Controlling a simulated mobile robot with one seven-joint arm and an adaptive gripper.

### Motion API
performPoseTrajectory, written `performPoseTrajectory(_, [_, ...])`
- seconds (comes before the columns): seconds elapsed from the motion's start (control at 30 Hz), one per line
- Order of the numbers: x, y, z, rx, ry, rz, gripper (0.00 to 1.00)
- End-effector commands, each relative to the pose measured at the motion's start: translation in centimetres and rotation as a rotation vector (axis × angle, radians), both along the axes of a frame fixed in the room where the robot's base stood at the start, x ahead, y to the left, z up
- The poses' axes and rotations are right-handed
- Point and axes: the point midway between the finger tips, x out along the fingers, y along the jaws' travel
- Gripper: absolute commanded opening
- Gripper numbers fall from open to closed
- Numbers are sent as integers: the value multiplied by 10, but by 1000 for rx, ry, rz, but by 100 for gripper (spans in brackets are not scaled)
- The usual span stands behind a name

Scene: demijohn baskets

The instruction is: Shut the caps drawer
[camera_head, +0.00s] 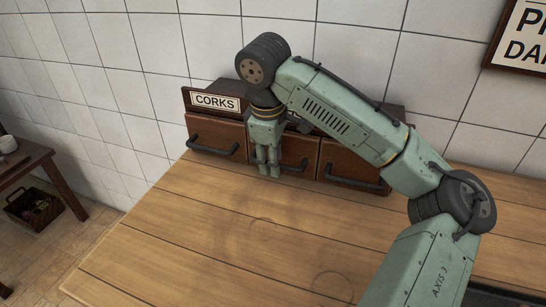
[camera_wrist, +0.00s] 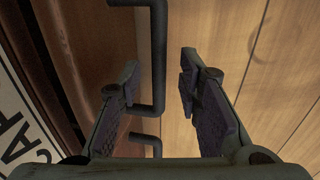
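My gripper (camera_head: 268,172) points down in front of the row of brown drawers, at the left part of the middle drawer (camera_head: 297,150). In the wrist view my gripper (camera_wrist: 160,88) is open, its two fingers apart. A dark bar handle (camera_wrist: 158,55) shows between and beyond them, and I cannot tell whether they touch it. A white label (camera_wrist: 22,125) beginning "CAP" shows at the left edge of the wrist view. My arm hides the label above the middle drawer in the head view. How far the middle drawer stands out is hard to tell.
The corks drawer (camera_head: 215,136) is on the left under a "CORKS" label (camera_head: 215,101). Another drawer (camera_head: 347,160) is on the right. The wooden tabletop (camera_head: 190,230) in front is clear. A tiled wall stands behind. A side table (camera_head: 25,165) and a basket (camera_head: 35,208) are at far left.

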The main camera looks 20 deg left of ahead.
Motion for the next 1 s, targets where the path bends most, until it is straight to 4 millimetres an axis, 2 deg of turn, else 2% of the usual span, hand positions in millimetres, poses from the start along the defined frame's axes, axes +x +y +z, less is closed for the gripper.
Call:
performPoseTrajectory(0.17, [-2, 0, 13, 0, -3, 0, 32])
performPoseTrajectory(0.5, [-16, 0, 82, -2, -5, -1, 32])
performPoseTrajectory(0.63, [-20, 0, 103, -1, -4, -2, 32])
performPoseTrajectory(0.8, [-23, 1, 116, -1, -2, -1, 32])
performPoseTrajectory(1.0, [-24, 1, 118, 0, 0, 0, 32])
